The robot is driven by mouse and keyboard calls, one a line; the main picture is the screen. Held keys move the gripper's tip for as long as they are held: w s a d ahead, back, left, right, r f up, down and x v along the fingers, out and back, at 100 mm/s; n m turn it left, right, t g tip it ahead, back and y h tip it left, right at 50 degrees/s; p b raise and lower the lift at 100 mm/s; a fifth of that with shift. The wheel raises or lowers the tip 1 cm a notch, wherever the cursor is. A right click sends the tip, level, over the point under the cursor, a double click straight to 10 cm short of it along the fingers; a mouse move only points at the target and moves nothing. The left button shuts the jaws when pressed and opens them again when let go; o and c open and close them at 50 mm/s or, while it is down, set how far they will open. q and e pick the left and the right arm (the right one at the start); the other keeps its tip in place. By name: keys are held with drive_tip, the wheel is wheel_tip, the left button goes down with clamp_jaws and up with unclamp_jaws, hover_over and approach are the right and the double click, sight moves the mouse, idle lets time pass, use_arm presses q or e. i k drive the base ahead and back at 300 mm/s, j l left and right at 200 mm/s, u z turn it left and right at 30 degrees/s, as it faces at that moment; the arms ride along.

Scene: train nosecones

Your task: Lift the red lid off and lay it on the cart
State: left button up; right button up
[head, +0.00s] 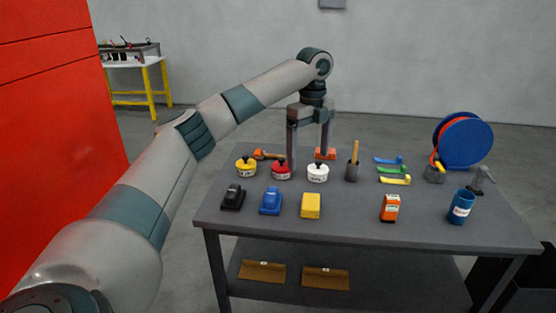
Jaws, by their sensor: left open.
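The red lid (279,166) sits on a small round pot with a pale label, in the back left part of the cart (350,228). It is the middle one in colour order between a yellow-lidded pot (246,168) and a white-lidded pot (318,173). My left gripper (308,163) points down over the cart, open with nothing between its fingers. Its left finger overlaps the right edge of the red lid in the picture; I cannot tell whether they touch. My right gripper is out of view.
Black (232,198), blue (270,202) and yellow (311,206) blocks stand in front. An orange box (390,208), a blue can (461,208), a grey cup (353,171) with a wooden handle and a blue reel (464,141) stand rightward. The front middle is clear.

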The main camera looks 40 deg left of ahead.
sight(280, 166)
drive_tip(key=i+j, duration=0.15)
drive_tip(key=j, duration=0.2)
drive_tip(key=i+j, duration=0.2)
drive_tip(key=j, duration=0.15)
drive_tip(key=i+j, duration=0.15)
drive_tip(key=j, duration=0.2)
